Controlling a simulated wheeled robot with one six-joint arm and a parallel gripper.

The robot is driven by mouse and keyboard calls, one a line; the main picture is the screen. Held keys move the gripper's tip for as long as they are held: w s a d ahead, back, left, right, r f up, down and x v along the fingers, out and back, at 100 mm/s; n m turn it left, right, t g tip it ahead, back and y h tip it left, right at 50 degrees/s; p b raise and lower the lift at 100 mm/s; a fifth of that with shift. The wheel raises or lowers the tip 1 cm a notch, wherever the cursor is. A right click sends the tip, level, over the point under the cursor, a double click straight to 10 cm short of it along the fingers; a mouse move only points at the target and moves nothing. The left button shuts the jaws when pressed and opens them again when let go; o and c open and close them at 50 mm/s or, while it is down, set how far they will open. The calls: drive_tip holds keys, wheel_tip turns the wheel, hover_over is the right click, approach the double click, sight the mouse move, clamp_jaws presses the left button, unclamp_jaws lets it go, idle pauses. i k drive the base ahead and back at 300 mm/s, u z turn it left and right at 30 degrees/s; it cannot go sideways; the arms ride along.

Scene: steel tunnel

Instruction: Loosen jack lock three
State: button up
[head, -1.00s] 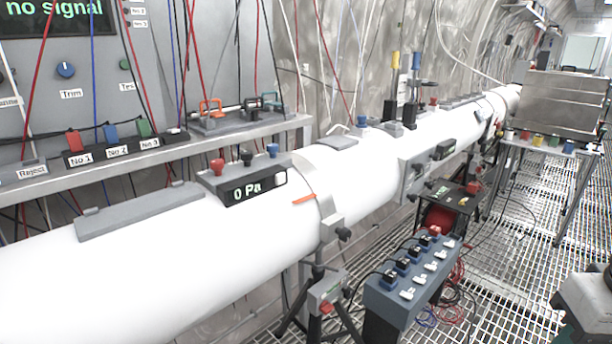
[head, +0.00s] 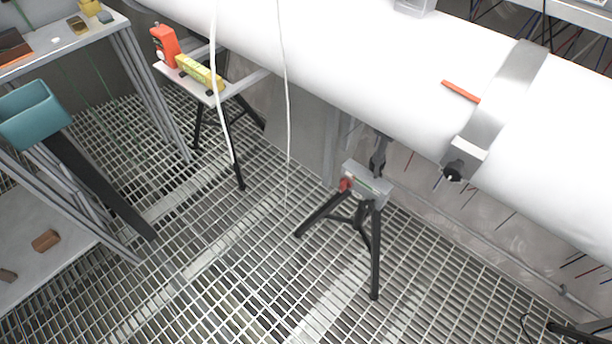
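A jack on black tripod legs (head: 374,250) stands on the grating below the white pipe (head: 375,75). Its grey head (head: 366,183) carries a red knob (head: 346,184) on its left side and a small green mark. I cannot read a number on it, so I cannot tell which jack it is. A grey clamp band (head: 505,95) with a black knob (head: 453,173) wraps the pipe up and to the right of the jack. An orange strip (head: 461,91) lies on the pipe beside the band. My gripper is not in view.
A small stand (head: 212,91) holding a red device (head: 165,45) and a yellow level-like bar (head: 200,73) is at the upper left. A shelf frame with a teal bin (head: 32,114) is at left. White cables hang mid-view. The grating (head: 240,260) before the jack is open.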

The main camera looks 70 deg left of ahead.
sight(346, 184)
drive_tip(key=u, duration=1.9)
